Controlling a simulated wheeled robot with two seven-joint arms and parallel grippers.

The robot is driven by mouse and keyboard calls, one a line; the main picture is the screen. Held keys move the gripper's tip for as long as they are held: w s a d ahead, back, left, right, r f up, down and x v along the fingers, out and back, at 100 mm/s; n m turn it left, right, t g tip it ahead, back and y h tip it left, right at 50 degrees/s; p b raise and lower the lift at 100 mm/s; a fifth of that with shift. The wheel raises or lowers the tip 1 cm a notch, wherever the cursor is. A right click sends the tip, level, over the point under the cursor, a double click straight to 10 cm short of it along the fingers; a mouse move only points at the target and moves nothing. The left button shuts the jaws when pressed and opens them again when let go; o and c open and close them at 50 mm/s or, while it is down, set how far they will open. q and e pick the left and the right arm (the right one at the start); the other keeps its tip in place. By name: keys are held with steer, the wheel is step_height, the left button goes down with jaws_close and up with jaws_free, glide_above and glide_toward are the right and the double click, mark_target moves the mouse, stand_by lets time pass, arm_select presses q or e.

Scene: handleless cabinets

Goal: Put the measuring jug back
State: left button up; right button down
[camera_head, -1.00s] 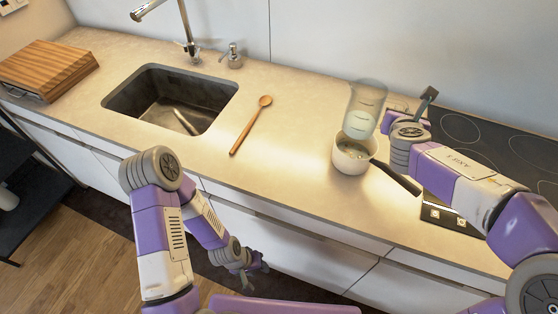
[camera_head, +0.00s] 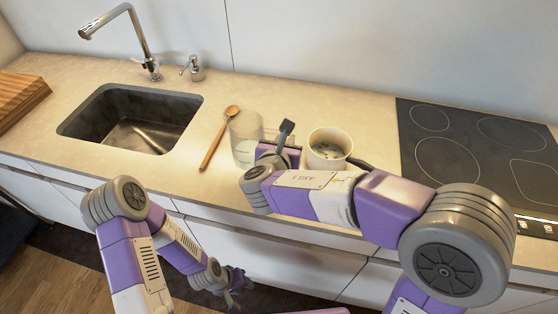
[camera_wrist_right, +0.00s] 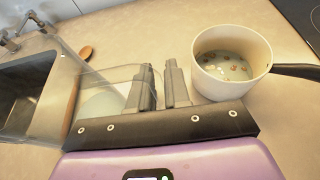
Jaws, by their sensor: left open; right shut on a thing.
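The measuring jug (camera_head: 246,132) is clear and looks upright, between the wooden spoon and the pot. It also shows in the right wrist view (camera_wrist_right: 45,108), where it fills the left side. My right gripper (camera_head: 272,150) is on the jug's right side, shut on its handle; the fingers show in the right wrist view (camera_wrist_right: 160,84). I cannot tell whether the jug's base touches the counter. My left gripper (camera_head: 236,284) is open and empty, low in front of the cabinets.
A white pot (camera_head: 328,146) holding liquid with bits stands right of the jug, its dark handle pointing right. A wooden spoon (camera_head: 218,138) lies left of the jug. The sink (camera_head: 130,118) is further left, the hob (camera_head: 470,145) at right. Counter (camera_head: 300,98) behind is clear.

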step_height(320, 180, down, 5)
steer(key=shift+f+b, duration=0.1)
steer(key=shift+b, duration=1.05)
steer(key=shift+f, duration=0.2)
steer(key=c, duration=1.1)
jaws_free()
steer(key=shift+r, duration=0.1)
